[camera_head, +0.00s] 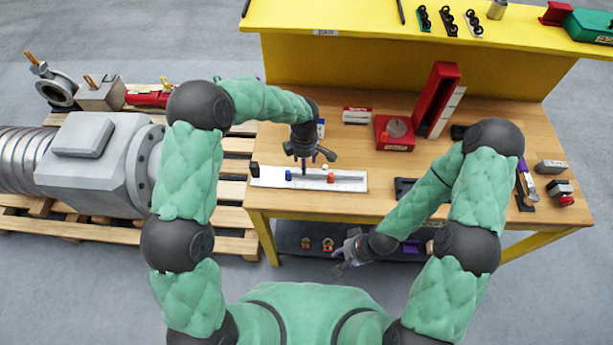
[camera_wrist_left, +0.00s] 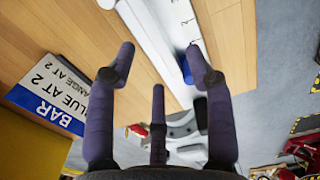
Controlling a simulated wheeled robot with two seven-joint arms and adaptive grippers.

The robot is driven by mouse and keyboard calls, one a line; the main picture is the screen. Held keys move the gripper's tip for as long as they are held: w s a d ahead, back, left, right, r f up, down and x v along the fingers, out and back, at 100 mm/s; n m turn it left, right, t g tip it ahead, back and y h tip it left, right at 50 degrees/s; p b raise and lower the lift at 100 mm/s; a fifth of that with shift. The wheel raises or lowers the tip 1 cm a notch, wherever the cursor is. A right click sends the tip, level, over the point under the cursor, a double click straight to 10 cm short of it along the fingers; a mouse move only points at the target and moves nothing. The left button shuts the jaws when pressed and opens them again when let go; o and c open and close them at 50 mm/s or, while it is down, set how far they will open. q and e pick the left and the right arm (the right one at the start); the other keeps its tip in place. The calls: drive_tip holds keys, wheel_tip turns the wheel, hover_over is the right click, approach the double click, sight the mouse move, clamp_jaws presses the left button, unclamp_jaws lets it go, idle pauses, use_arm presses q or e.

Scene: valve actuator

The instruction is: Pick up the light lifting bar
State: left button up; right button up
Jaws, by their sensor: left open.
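A long pale bar, which looks like the light lifting bar (camera_wrist_left: 150,32), runs down from the top edge of the left wrist view. It lies along a white board with tick marks (camera_wrist_left: 184,22), and the board also shows on the bench in the head view (camera_head: 268,182). A blue piece (camera_wrist_left: 186,68) sits on the board, and an orange-red piece (camera_head: 331,178) stands farther right. My left gripper (camera_head: 306,168) is open, pointing down over the board, with nothing between its fingers. My right gripper (camera_head: 342,256) is open and empty, low in front of the bench.
A sign reading "BAR, BLUE AT 2" (camera_wrist_left: 50,95) stands behind the board. A red holder (camera_head: 437,98) and a red box with a round disc (camera_head: 395,133) stand farther right. A grey valve actuator (camera_head: 100,165) rests on pallets at the left. A yellow shelf (camera_head: 400,22) spans the back.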

sight(307, 168)
use_arm(q)
drive_tip(key=shift+w+d+f, duration=0.15)
drive_tip(key=shift+d+f, duration=0.05)
drive_tip(key=shift+f, duration=1.1)
drive_tip(key=shift+w+d+f, duration=0.1)
drive_tip(key=shift+d+f, duration=0.05)
drive_tip(key=shift+f, duration=1.15)
drive_tip(key=shift+w, duration=0.1)
clamp_jaws()
